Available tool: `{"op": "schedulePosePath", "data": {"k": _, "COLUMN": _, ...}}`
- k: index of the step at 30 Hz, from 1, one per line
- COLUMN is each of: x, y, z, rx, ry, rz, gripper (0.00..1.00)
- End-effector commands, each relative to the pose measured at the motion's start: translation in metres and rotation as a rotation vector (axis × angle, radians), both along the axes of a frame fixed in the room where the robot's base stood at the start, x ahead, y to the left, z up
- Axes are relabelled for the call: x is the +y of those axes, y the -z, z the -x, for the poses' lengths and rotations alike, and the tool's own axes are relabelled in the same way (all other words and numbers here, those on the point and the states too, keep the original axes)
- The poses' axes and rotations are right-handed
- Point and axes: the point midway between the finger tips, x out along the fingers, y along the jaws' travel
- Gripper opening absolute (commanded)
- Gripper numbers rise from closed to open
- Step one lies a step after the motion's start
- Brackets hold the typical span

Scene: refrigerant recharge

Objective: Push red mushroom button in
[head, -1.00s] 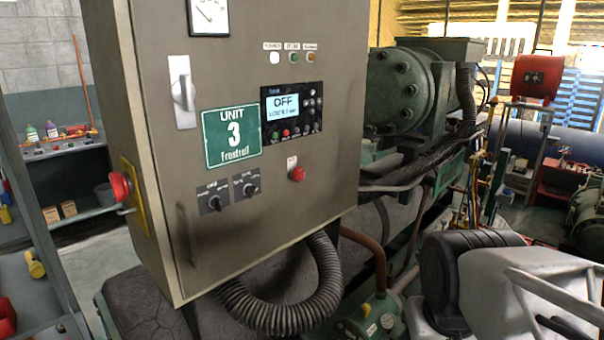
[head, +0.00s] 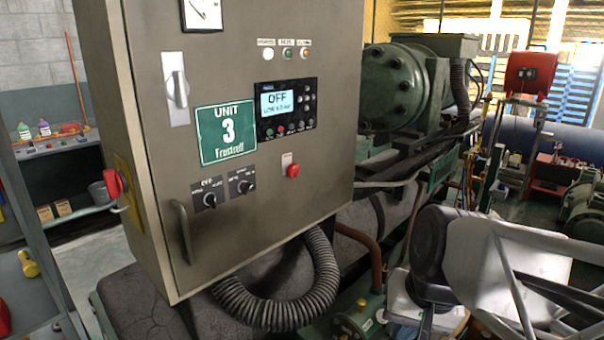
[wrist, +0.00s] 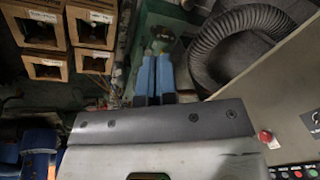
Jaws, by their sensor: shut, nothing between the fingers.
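A large red mushroom button (head: 113,183) sits on a yellow plate on the left side wall of the grey-brown cabinet (head: 330,200). A smaller red button (head: 293,170) is on the cabinet's front, below the display; it also shows at the lower right of the wrist view (wrist: 265,136). I cannot tell from the pictures which of the two the task means. My gripper (wrist: 155,62) shows two blue fingers together, with nothing between them, apart from both buttons. In the head view my arm is at the lower right, and the fingertips cannot be made out.
The cabinet front has a display reading OFF (head: 288,107), two black knobs (head: 241,182), a lever switch (head: 176,90) and a door handle (head: 182,232). A ribbed hose (head: 320,280) curves beneath it. Cardboard boxes (wrist: 88,60) show in the wrist view. A compressor (head: 405,85) stands behind.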

Motion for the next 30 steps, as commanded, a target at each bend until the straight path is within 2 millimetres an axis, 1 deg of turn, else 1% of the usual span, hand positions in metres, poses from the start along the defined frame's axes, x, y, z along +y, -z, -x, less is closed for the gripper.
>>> {"op": "schedulePosePath", "data": {"k": 9, "x": 0.032, "y": -0.011, "z": -0.042, "rx": 0.082, "ry": 0.276, "rz": -0.297, "gripper": 0.0}}
{"op": "schedulePosePath", "data": {"k": 15, "x": 0.049, "y": -0.021, "z": -0.073, "rx": 0.151, "ry": 0.453, "rz": -0.487, "gripper": 0.0}}
{"op": "schedulePosePath", "data": {"k": 24, "x": 0.067, "y": -0.041, "z": -0.125, "rx": 0.266, "ry": 0.712, "rz": -0.771, "gripper": 0.0}}
{"op": "schedulePosePath", "data": {"k": 30, "x": 0.072, "y": -0.056, "z": -0.163, "rx": 0.354, "ry": 0.877, "rz": -0.962, "gripper": 0.0}}
